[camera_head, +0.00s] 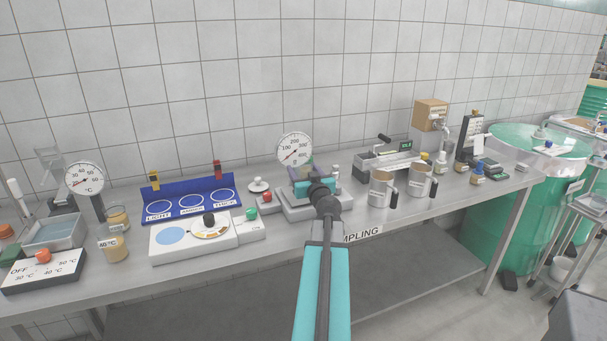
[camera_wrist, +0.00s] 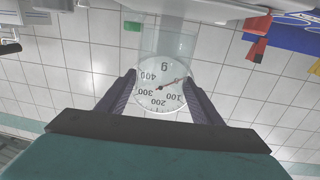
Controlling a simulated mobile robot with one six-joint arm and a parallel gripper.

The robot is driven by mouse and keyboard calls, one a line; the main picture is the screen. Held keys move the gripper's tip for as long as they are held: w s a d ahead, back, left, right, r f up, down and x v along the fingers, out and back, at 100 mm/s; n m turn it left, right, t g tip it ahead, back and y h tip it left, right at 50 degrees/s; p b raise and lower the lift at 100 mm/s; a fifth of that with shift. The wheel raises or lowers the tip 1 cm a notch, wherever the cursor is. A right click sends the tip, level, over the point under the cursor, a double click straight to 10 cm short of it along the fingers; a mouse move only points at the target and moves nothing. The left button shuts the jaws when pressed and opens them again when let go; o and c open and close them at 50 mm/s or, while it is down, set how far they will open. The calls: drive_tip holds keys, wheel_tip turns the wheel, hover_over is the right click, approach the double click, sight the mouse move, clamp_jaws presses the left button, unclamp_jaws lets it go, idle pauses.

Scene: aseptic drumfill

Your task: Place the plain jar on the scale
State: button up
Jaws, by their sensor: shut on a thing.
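My gripper (camera_head: 314,180) is over the scale (camera_head: 318,210), whose round dial (camera_head: 295,149) stands behind it. In the wrist view, which shows the scene upside down, my gripper (camera_wrist: 160,79) has its two dark fingers around a clear, see-through jar (camera_wrist: 166,43) with no label that I can make out. The dial (camera_wrist: 161,88) shows between the fingers, partly seen through the jar. In the head view my wrist and gripper hide most of the jar, and I cannot tell whether its base touches the scale's plate.
A white device with a dial (camera_head: 195,238) and a blue panel with rings (camera_head: 191,201) stand left of the scale. Two metal jugs (camera_head: 382,188) (camera_head: 421,181) stand close on the right. A labelled jar (camera_head: 113,243) stands further left. The bench front (camera_head: 270,260) is clear.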

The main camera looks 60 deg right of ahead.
drive_tip(key=shift+f, duration=0.8)
drive_tip(key=shift+f, duration=0.15)
drive_tip(key=o, duration=1.1)
drive_tip(key=shift+r, duration=0.25)
